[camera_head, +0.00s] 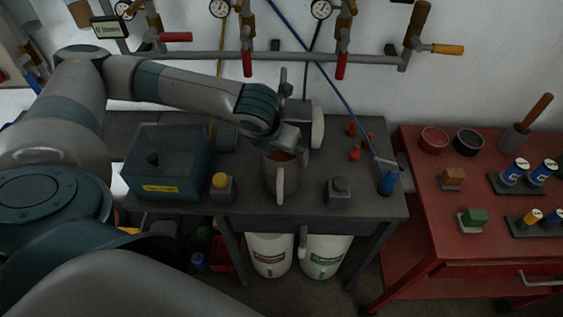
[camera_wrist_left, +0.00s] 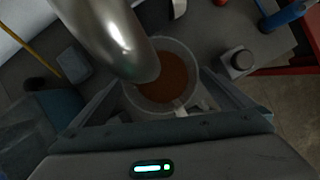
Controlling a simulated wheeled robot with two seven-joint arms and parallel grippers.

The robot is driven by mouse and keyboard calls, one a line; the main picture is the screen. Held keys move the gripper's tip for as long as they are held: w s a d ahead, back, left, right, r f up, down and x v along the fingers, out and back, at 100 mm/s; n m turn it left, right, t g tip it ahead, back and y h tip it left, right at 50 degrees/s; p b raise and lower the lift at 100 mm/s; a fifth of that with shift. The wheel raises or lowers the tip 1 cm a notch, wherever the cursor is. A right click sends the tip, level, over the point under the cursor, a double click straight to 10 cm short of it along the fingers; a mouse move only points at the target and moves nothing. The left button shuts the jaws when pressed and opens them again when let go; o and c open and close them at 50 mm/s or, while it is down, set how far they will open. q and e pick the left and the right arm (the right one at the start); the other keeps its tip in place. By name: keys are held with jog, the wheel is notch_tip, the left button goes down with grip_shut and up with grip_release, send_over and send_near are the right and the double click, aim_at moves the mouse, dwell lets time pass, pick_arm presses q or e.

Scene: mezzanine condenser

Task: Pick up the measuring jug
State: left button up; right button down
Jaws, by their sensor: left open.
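The measuring jug (camera_head: 282,184) stands upright on the dark grey bench, with brown contents and a pale handle facing the front. In the left wrist view the jug (camera_wrist_left: 184,47) is seen from above, with its round rim and brown inside between the fingers. My left gripper (camera_head: 290,146) is open at the jug's far upper side, its fingers spread to either side of the jug in the wrist view. Whether they touch it I cannot tell. A shiny rounded metal part covers part of the jug there. My right gripper is not in view.
On the bench (camera_head: 240,213) are a teal box (camera_head: 165,180) at left, a yellow-topped block (camera_head: 221,186), a grey-knobbed block (camera_head: 340,191), red pieces (camera_head: 355,153) and a blue cylinder (camera_head: 388,182). Pipes with valves (camera_head: 300,57) run behind. A red table (camera_head: 420,185) stands right.

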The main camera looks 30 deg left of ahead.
pick_arm(q)
jog(key=shift+w, duration=0.1)
jog(key=c, duration=2.1)
jog(key=shift+r, duration=0.15)
jog(key=shift+w+d+r+b, duration=0.15)
jog(key=shift+d+r+b, duration=1)
jog(key=shift+d+r, duration=1.7)
jog(key=shift+w+d+r+b, duration=0.1)
jog(key=shift+d+r+b, duration=1.05)
jog(key=shift+d+r, duration=1.65)
jog(key=shift+d+f, duration=0.2)
jog(key=shift+f, duration=0.05)
